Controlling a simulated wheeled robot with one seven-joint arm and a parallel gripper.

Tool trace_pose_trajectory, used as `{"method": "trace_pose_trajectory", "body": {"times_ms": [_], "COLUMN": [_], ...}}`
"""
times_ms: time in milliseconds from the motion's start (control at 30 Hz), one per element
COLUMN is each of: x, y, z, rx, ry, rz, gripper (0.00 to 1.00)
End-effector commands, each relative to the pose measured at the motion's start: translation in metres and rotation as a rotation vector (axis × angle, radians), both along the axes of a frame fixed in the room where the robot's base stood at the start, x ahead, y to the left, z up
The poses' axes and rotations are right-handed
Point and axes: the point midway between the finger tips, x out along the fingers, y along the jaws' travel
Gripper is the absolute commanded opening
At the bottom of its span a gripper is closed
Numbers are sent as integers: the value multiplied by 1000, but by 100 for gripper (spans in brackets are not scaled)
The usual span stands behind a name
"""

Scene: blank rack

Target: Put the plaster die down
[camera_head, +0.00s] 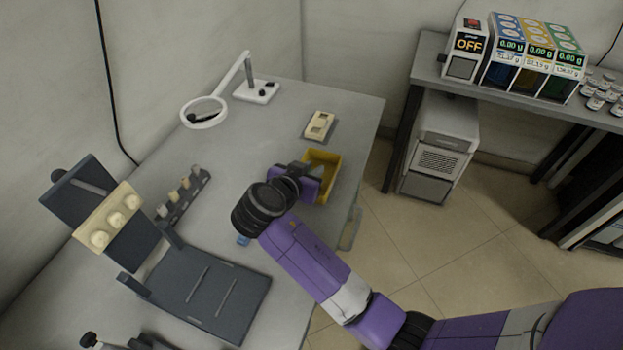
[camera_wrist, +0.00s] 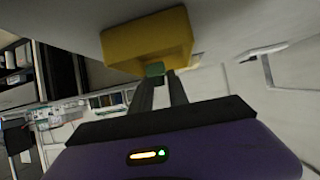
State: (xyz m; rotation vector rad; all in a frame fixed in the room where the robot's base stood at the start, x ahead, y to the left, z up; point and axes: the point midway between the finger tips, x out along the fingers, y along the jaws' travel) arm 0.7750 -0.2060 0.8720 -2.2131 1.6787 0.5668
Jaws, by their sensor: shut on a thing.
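My gripper (camera_wrist: 157,78) is shut on a small greenish block (camera_wrist: 154,69), seen between the fingertips in the wrist view. It is the only thing in the jaws, so I take it for the plaster die, though its shape is hard to make out. The yellow tray (camera_wrist: 147,42) is just beyond the fingertips there. In the head view my gripper (camera_head: 312,172) is at the near left side of the yellow tray (camera_head: 334,184), and the held block is hidden. I cannot tell whether the block touches the tray.
A holder with several small pieces (camera_head: 185,196) stands left of my arm. A dark stand (camera_head: 205,297) with a cream block (camera_head: 110,215) is at the lower left. A cream box (camera_head: 319,125) and a magnifier lamp (camera_head: 204,112) are at the back. Grey table between them is clear.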

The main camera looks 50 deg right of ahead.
Motion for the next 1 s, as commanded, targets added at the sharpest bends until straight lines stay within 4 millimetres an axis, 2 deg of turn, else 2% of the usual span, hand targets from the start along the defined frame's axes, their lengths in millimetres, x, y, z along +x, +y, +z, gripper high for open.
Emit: {"method": "trace_pose_trajectory", "body": {"times_ms": [100,233,633,667,733,767,1000], "x": [-1,0,0,0,0,0,0], "y": [0,0,0,0,0,0,0], "z": [-19,-34,-40,-38,-38,-38,-38], "rx": [0,0,0,0,0,0,1], "ry": [5,3,1,1,1,1,1], "rz": [0,1,0,0,0,0,0], "gripper": [0,0,0,26,40,42,42]}}
